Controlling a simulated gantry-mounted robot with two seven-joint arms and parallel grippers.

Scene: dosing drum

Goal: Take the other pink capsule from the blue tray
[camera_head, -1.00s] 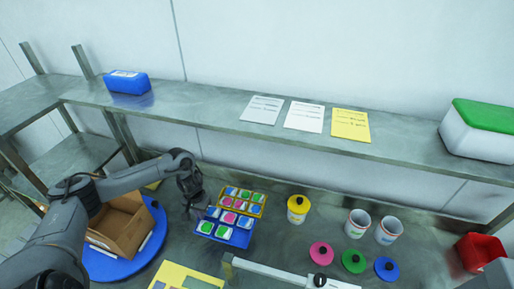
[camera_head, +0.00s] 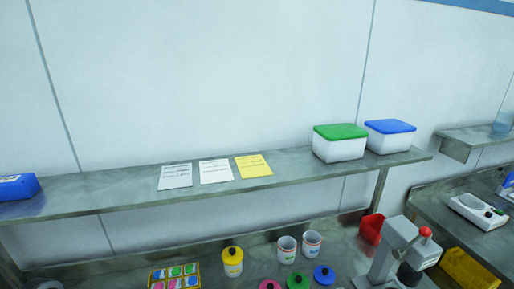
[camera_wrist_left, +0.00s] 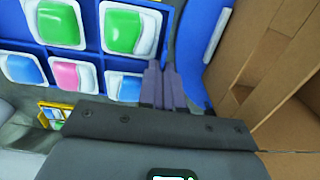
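The blue tray (camera_wrist_left: 88,38) fills the upper left of the left wrist view; only part of it shows. In it, a pink capsule (camera_wrist_left: 70,75) sits in a compartment between blue-and-white capsules. Two green capsules (camera_wrist_left: 62,22) (camera_wrist_left: 124,31) sit in the row above it. My left gripper (camera_wrist_left: 162,68) has its fingers together with nothing seen between them, at the tray's right edge, right of the pink capsule. The head view does not show the blue tray, and my right gripper is not in view.
A cardboard box (camera_wrist_left: 275,60) stands close to the right of my left gripper. The yellow tray (camera_head: 151,277) with capsules shows at the bottom of the head view. A yellow lidded jar (camera_head: 232,263) and two white cups (camera_head: 286,250) (camera_head: 311,243) stand right of it.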

